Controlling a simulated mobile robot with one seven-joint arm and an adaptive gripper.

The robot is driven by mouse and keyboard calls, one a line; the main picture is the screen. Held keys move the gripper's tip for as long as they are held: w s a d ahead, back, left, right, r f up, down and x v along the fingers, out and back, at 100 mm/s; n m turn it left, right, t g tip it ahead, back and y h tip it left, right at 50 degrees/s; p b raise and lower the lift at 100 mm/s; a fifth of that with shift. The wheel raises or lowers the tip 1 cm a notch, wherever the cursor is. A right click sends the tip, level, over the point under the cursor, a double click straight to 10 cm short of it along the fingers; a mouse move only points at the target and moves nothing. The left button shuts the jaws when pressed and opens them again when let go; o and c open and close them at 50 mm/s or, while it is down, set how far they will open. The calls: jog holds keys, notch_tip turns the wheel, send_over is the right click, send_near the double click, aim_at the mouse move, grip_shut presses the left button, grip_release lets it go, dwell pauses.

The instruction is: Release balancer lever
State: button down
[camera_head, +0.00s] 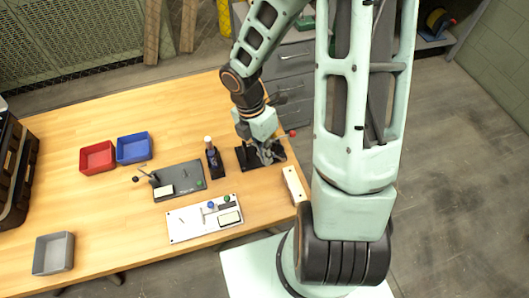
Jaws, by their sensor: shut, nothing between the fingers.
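My gripper (267,153) points down at the back right of the wooden table, shut and empty. It is at a black-based device (246,160), in front of part of it; whether they touch cannot be told. A red knob (292,133) shows just right of my gripper, seemingly on a lever of this device. A dark grey plate (186,183) to the left carries another lever with a black knob (136,180) at its left end. No label is readable, so which lever is the balancer's cannot be told.
A white panel (183,226) with small blue and green knobs lies in front. Red (97,158) and blue (134,148) bins sit left, a grey bin (53,253) front left. The table between is clear.

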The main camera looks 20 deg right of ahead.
jog(key=d+r+y+p, duration=0.1)
jog(key=p, duration=0.2)
jog(key=shift+r+p, duration=0.3)
jog(key=d+p, duration=0.2)
jog(key=shift+d+r+p, duration=0.1)
jog(key=shift+r+p, duration=0.05)
jog(key=shift+p, duration=0.25)
jog(key=shift+r+p, duration=0.85)
